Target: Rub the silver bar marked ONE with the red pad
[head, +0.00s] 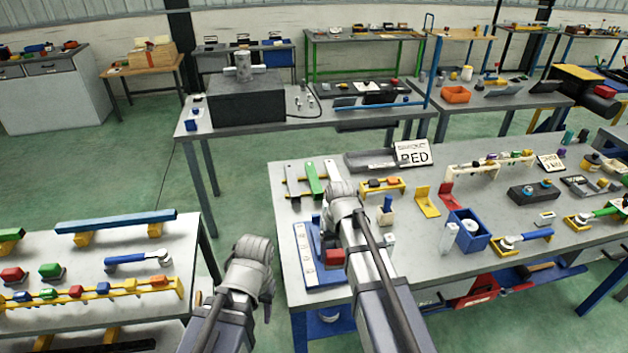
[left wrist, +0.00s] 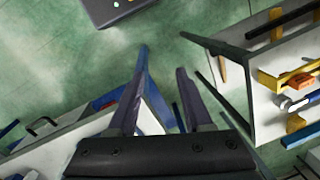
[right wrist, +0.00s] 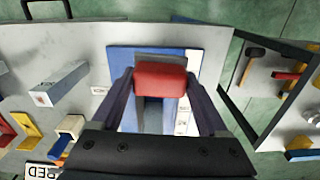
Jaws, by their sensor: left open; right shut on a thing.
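The red pad (right wrist: 160,77) is between the fingertips of my right gripper (right wrist: 160,84), which is shut on it. In the head view the red pad (head: 333,257) is over or beside a blue board (head: 328,282) at the table's near left corner. A pale strip with small marks (head: 306,256) lies on that board. Two silver bars, a left one (head: 292,181) and a right one (head: 331,172), lie with a green bar (head: 314,180) on a yellow rack behind. I cannot read ONE on any bar. My left gripper (left wrist: 162,62) is open and empty above the floor gap.
A sign reading RED (head: 412,154) stands by a grey tray (head: 368,160). A small yellow rack (head: 380,188), a yellow bracket (head: 428,207) and a blue box (head: 470,230) stand right of my right arm. Another cluttered table (head: 200,245) is at the left.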

